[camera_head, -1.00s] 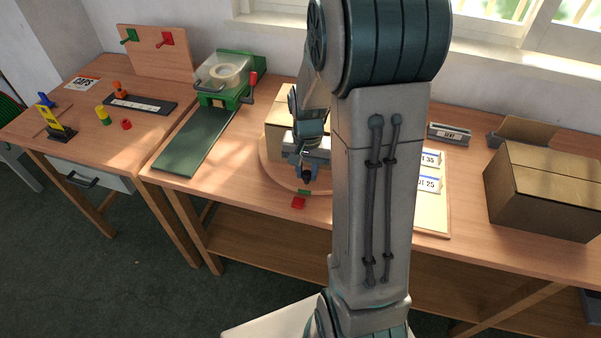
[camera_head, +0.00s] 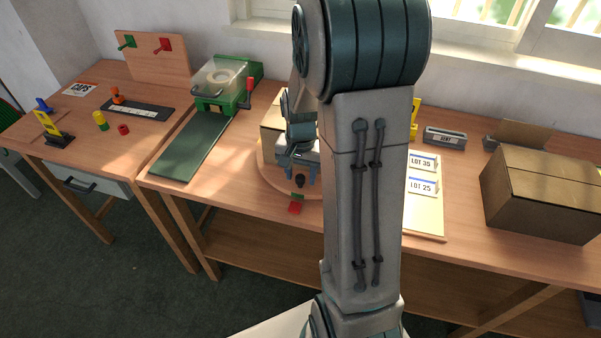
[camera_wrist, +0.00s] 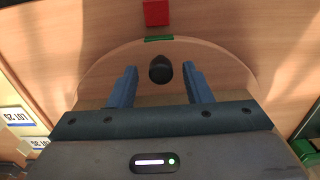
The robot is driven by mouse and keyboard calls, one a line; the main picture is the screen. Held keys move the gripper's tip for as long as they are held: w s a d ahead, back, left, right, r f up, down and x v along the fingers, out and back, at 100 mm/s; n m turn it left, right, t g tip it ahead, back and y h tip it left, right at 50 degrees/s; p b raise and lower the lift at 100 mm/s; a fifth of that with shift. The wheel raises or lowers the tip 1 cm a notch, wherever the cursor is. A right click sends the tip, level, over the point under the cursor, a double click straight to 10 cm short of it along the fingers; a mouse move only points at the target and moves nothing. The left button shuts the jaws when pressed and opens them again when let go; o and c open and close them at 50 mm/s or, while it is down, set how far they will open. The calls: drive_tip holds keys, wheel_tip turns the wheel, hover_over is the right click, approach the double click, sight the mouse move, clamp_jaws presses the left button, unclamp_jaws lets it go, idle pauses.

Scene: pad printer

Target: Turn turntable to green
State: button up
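The turntable (camera_head: 270,170) is a round wooden disc on the bench, partly hidden by my arm. A green mark (camera_head: 297,196) sits on its front rim, close to a red block (camera_head: 294,208) on the bench. In the wrist view the green mark (camera_wrist: 158,38) and the red block (camera_wrist: 156,13) nearly line up, with a small gap. A black knob (camera_wrist: 160,69) stands on the disc. My gripper (camera_wrist: 160,75) is open, its fingers apart on either side of the knob. I see gaps between knob and fingers; the knob's height relative to the fingertips is unclear.
A cardboard box (camera_head: 269,134) stands on the turntable behind my gripper. The green pad printer (camera_head: 224,88) and its dark green strip (camera_head: 190,147) are left. A board with lot cards (camera_head: 424,222) and a large carton (camera_head: 540,192) are right.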

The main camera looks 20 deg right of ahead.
wheel_tip(320, 180, up, 14)
idle(0.6)
drive_tip(key=shift+f, duration=0.1)
drive_tip(key=s+a+n+t, duration=0.2)
drive_tip(key=s+a+n, duration=0.6)
drive_tip(key=s, duration=0.6)
drive_tip(key=shift+a+t, duration=0.4)
drive_tip(key=shift+a, duration=0.15)
drive_tip(key=shift+s, duration=0.1)
